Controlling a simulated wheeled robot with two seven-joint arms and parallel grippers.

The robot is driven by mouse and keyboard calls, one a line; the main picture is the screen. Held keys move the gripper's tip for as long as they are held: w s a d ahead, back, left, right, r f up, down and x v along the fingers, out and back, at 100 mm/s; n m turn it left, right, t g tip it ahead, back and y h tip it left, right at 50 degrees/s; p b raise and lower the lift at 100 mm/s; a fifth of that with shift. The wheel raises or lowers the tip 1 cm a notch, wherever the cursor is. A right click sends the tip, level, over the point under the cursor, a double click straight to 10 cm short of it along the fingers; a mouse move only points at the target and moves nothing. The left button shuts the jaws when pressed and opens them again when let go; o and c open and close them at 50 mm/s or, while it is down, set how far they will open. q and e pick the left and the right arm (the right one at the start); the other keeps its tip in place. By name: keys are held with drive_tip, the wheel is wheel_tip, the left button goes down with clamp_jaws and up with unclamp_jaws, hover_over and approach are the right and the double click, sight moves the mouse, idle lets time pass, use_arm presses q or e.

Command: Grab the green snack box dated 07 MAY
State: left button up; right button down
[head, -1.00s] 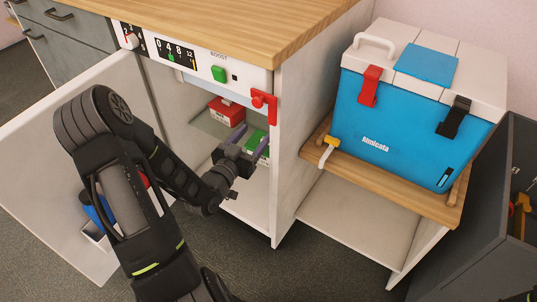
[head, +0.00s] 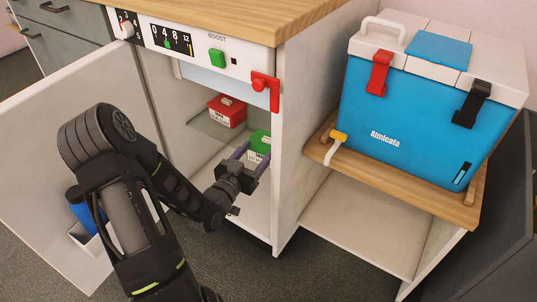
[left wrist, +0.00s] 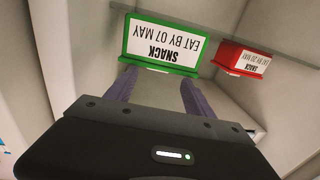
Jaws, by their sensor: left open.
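The green snack box (head: 259,143) stands inside the open cabinet, partly hidden by my left gripper in the head view. In the left wrist view the green box (left wrist: 163,45) has a white label reading SNACK, EAT BY 07 MAY, upside down in the picture. My left gripper (head: 252,162) is inside the cabinet in front of the box. In the left wrist view its two purple fingers (left wrist: 158,77) are apart and point at the box's lower picture edge, with nothing between them. Whether they touch the box cannot be told. My right gripper is not in view.
A red snack box (head: 227,110), labelled 20 MAY in the left wrist view (left wrist: 243,60), stands nearby on a shelf. The cabinet door (head: 60,150) is open at left, with the cabinet side wall (head: 290,150) at right. A blue cooler (head: 405,120) sits on a wooden shelf.

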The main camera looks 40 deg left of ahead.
sight(267, 141)
use_arm(q)
drive_tip(key=shift+w+a, duration=0.1)
drive_tip(key=shift+w, duration=0.95)
drive_tip(key=shift+w+f+b, duration=0.1)
drive_tip(key=shift+w+b, duration=0.2)
drive_tip(key=shift+b, duration=0.1)
drive_tip(key=w+b, duration=0.2)
drive_tip(key=w, duration=0.2)
drive_tip(key=shift+w+a, duration=0.15)
drive_tip(key=shift+w, duration=0.15)
drive_tip(key=shift+c, duration=0.2)
clamp_jaws()
